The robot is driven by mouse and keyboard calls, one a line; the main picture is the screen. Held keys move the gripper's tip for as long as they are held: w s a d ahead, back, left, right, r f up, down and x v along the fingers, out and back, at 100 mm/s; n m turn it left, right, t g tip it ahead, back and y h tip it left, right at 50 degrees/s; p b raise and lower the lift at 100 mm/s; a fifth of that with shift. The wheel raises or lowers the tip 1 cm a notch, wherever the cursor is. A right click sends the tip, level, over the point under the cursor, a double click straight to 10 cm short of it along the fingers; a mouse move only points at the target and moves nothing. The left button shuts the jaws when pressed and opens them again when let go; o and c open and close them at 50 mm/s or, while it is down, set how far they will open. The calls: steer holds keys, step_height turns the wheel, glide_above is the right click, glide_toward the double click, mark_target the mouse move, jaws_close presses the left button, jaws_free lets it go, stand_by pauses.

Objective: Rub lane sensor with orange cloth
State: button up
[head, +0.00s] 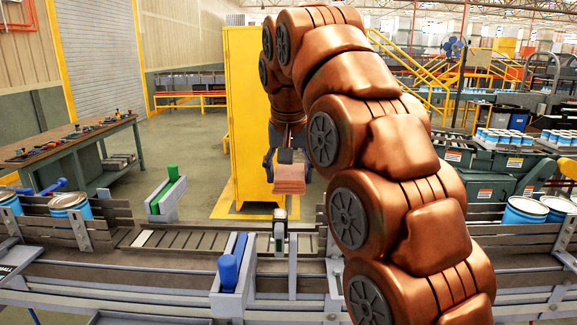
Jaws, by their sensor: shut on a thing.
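My gripper (287,160) points down beyond the conveyor lane, left of my copper-coloured arm. It is shut on the orange cloth (289,179), which looks like a folded, layered block and hangs just under the fingers.
A green block on a grey bracket (167,195) and a blue one on a bracket (231,268) flank the roller lane (190,240). Blue-banded cans (70,205) stand on the left belt, more at right (525,211). A yellow cabinet (245,110) rises behind my gripper. A workbench (75,150) stands left.

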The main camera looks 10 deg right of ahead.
step_height(320, 180, down, 7)
steer(key=b, duration=0.3)
steer(key=shift+w+a, duration=0.1)
steer(key=shift+a, duration=0.2)
steer(key=shift+c, duration=0.3)
steer(key=shift+w+a+f+p, duration=0.1)
steer(key=shift+w+a+p, duration=0.05)
steer(key=shift+a, duration=0.65)
steer(key=shift+w+a+p, duration=0.15)
steer(key=shift+a, duration=0.65)
steer(key=shift+d, duration=0.2)
steer(key=shift+s+d, duration=0.15)
steer(key=shift+d, duration=0.55)
steer(key=shift+s+d, duration=0.15)
steer(key=shift+d, duration=0.55)
steer(key=r, duration=0.3)
steer(key=shift+d+p, duration=0.3)
steer(key=shift+p, duration=0.1)
steer(key=shift+r+p, duration=0.9)
steer(key=shift+r, duration=1.7)
steer(key=shift+s+a, duration=0.1)
steer(key=shift+s, duration=0.05)
